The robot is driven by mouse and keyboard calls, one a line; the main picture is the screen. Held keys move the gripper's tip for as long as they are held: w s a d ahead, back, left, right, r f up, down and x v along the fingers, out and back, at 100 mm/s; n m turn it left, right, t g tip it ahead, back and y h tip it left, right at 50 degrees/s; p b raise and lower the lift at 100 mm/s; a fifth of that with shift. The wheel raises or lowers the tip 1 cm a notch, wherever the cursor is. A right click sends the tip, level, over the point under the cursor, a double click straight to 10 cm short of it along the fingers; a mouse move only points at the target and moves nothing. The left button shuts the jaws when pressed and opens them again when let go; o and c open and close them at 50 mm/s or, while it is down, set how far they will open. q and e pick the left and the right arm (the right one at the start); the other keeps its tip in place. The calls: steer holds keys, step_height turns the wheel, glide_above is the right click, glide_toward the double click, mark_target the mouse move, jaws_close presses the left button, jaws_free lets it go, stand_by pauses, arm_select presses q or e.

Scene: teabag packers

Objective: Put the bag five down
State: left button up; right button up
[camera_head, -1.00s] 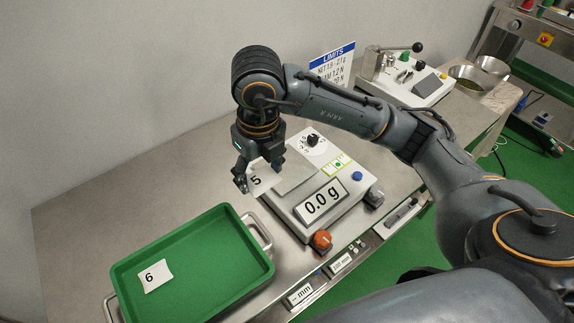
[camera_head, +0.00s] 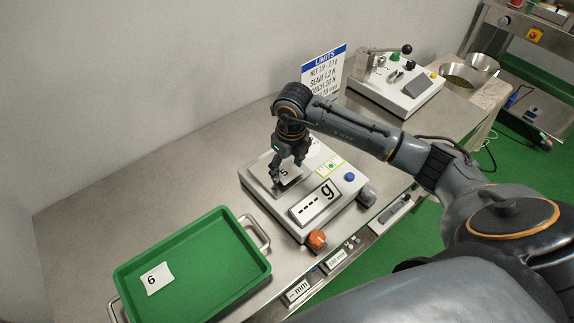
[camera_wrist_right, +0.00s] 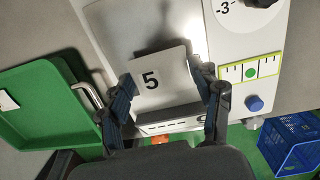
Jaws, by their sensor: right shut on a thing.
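Bag five, a small white packet marked 5 (camera_wrist_right: 155,82), is between the fingers of my right gripper (camera_head: 288,174). My right gripper is shut on the bag and holds it over the pan of the weighing scale (camera_head: 259,172). Whether the bag touches the pan cannot be told. The scale display (camera_head: 315,203) reads dashes and "g". In the right wrist view the fingers of the right gripper (camera_wrist_right: 166,108) stand on both sides of the bag. My left gripper is not in view.
A green tray (camera_head: 190,245) holding bag six (camera_head: 155,279) stands left of the scale. An orange button (camera_head: 317,239) and a blue button (camera_head: 350,177) are at the scale. A limits sign (camera_head: 324,68) and a tester (camera_head: 398,85) stand behind. A blue crate (camera_wrist_right: 290,142) is low at right.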

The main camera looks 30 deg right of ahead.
steer(key=shift+f, duration=0.55)
steer(key=shift+f, duration=0.1)
steer(key=o, duration=0.7)
